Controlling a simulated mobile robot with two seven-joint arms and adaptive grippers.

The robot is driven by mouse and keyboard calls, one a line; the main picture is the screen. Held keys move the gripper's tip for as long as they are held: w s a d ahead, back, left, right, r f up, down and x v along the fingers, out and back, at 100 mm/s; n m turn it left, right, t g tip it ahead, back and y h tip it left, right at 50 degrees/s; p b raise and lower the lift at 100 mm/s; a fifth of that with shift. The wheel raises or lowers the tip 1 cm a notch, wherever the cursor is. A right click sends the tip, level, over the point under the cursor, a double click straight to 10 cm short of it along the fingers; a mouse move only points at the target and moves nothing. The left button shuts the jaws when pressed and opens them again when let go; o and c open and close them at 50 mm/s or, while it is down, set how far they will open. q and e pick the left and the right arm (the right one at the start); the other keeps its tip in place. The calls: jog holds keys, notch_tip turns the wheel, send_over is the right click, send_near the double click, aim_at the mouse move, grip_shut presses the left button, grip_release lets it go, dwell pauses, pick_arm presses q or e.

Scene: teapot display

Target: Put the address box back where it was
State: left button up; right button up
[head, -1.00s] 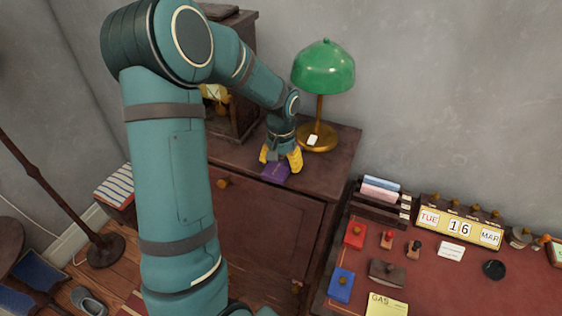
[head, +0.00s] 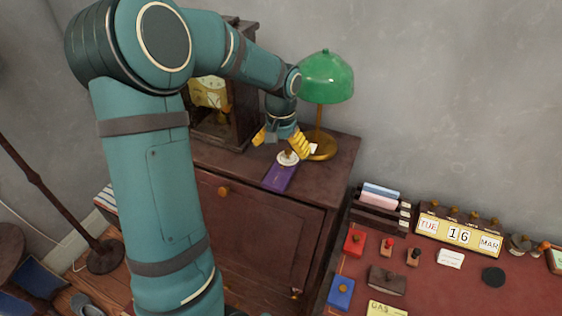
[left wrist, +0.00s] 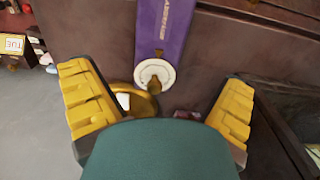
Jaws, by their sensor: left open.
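A flat purple box (head: 279,177) with pale lettering lies near the front edge of the dark cabinet top. It also shows in the left wrist view (left wrist: 161,28). A round white dial with a brass knob (head: 287,159) is at its far end, and it also shows in the left wrist view (left wrist: 155,75). My left gripper (head: 281,143) is open above that end, its yellow fingers spread to either side and apart from the box. Nothing is between the fingers. My right gripper is not in view.
A green lamp (head: 325,78) with a brass base stands right behind the gripper. A glass-fronted clock case (head: 222,115) stands to the left. The desk at right holds a red box (head: 354,242), a blue box (head: 341,291), a letter rack (head: 379,207) and a date display (head: 459,234).

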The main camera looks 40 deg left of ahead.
aim_at(281, 171)
pick_arm(q)
jog(key=shift+r, duration=2.2)
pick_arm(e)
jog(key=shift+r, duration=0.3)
